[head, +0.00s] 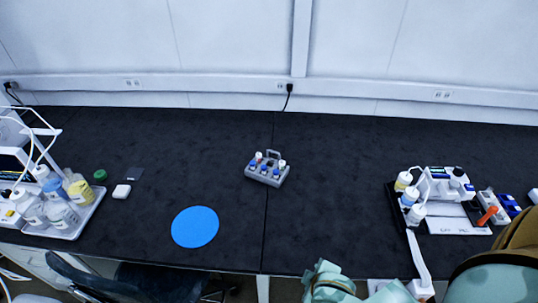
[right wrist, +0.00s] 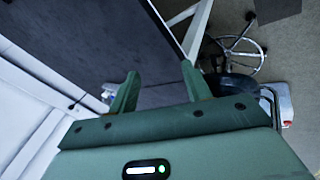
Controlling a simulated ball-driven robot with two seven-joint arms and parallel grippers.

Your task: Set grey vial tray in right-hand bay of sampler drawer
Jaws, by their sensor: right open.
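The grey vial tray (head: 275,179) stands on the dark bench near the middle of the head view. It has a handle at the back and holds several vials with blue, white and dark caps. My right gripper (right wrist: 157,85) is open, with nothing between its green fingers in the right wrist view. Mint-green parts of my right arm show at the bottom right of the head view, well apart from the tray. I cannot make out the sampler drawer or its bays in either view. My left gripper is not in view.
A blue disc (head: 195,227) lies left of the tray. A bottle tray (head: 72,232) stands at the far left, with a green cap (head: 100,175) and a white block (head: 121,191) nearby. White equipment (head: 440,187) with bottles stands at the right. Bench around the tray is clear.

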